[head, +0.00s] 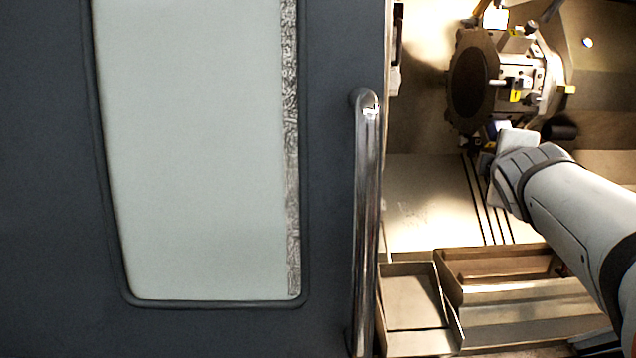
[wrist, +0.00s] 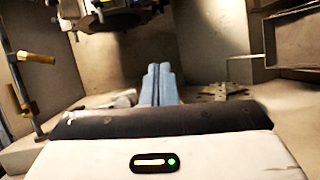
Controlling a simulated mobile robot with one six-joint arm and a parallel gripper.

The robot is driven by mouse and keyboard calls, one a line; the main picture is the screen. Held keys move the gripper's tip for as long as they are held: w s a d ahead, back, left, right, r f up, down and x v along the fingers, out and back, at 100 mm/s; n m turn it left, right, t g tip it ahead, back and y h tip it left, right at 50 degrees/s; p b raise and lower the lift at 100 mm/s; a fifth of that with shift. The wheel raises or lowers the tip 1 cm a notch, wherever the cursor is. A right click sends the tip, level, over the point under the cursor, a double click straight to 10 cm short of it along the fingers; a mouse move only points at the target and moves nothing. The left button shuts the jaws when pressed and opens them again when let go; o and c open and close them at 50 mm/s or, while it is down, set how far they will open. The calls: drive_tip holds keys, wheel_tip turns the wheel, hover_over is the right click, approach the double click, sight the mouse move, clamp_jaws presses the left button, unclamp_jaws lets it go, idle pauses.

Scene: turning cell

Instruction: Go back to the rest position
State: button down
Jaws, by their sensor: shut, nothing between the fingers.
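My gripper shows in the wrist view (wrist: 158,72) with its two blue-grey fingers side by side, closed together with nothing between them. In the head view my arm reaches in from the right into the open machine, and its wrist is just below the tool turret (head: 505,80). The fingertips are hidden there behind my wrist. The turret also shows at the top of the wrist view (wrist: 110,15), above and left of the fingers, and looks apart from them.
A dark door with a pale window (head: 200,150) and an upright metal handle (head: 367,220) fills the left of the head view. Metal trays (head: 410,300) lie low in the opening. In the wrist view, a brass-coloured fitting (wrist: 38,58) stands at left and a metal frame (wrist: 245,68) at right.

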drive_tip(key=s+a+f+m+g+y, duration=0.2)
drive_tip(key=s+a+f+m+g, duration=0.2)
drive_tip(key=f, duration=0.5)
drive_tip(key=s+a+f+m+g+y+p, duration=0.1)
drive_tip(key=s+a+f+m+g, duration=0.3)
drive_tip(key=s+f, duration=0.5)
drive_tip(key=s+a+f+m+g+y, duration=0.2)
drive_tip(key=s+a+f+m+g, duration=0.2)
drive_tip(key=f, duration=0.7)
drive_tip(key=s+a+m, duration=0.1)
drive_tip(key=s+a, duration=0.1)
drive_tip(key=a, duration=0.1)
drive_tip(key=shift+s+a+f+g+y+p, duration=0.2)
drive_tip(key=shift+s+f+g+y+p, duration=0.1)
drive_tip(key=shift+s+y+p, duration=0.1)
